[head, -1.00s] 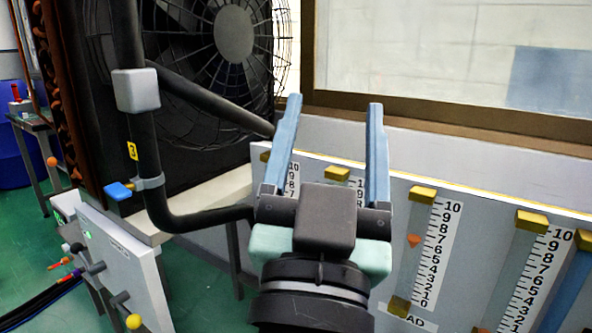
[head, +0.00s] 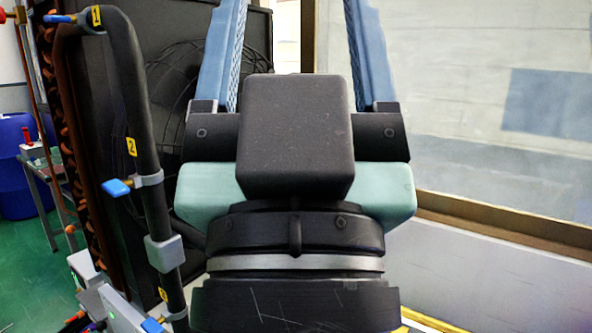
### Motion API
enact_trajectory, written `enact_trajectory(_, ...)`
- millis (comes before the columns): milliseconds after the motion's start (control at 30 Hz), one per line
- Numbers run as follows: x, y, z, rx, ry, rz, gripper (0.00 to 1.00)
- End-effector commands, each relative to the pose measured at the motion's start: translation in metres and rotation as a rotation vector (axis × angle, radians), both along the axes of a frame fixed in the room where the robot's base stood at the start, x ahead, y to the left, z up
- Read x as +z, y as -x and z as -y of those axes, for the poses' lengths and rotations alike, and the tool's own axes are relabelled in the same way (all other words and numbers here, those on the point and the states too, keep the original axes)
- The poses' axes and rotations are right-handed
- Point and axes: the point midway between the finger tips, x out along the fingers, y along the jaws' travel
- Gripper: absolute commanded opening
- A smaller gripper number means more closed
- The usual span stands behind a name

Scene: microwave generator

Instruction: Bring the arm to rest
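My gripper (head: 297,30) fills the middle of the head view, close to the camera. Its two blue fingers point up and stand wide apart. Their tips run out of the top of the picture. Nothing shows between the visible parts of the fingers. The gripper's dark grey body and pale green housing hide much of what lies behind, including most of the fan (head: 196,85).
A black pipe (head: 140,120) with blue-handled valves, tagged 1 and 2, stands left of my gripper. A framed pale panel (head: 490,110) fills the right. A blue barrel (head: 14,165) and a small table (head: 45,170) stand at the far left. Green floor shows there.

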Motion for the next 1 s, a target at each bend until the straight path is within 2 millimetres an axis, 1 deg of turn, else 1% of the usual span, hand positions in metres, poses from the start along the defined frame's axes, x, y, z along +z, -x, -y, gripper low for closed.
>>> enact_trajectory(33, 0.033, 0.0, 0.0, 0.0, 0.0, 0.0, 0.71)
enact_trajectory(200, 0.086, 0.0, 0.0, 0.001, 0.001, 0.0, 0.71)
enact_trajectory(300, 0.113, 0.0, 0.0, 0.001, 0.0, 0.0, 0.71)
enact_trajectory(400, 0.134, 0.0, 0.0, 0.001, 0.0, -0.001, 0.71)
enact_trajectory(500, 0.147, 0.0, 0.0, 0.001, 0.0, -0.001, 0.71)
enact_trajectory(600, 0.153, 0.0, 0.0, 0.001, 0.0, -0.001, 0.71)
enact_trajectory(1000, 0.151, 0.0, 0.0, 0.001, 0.0, 0.0, 0.71)
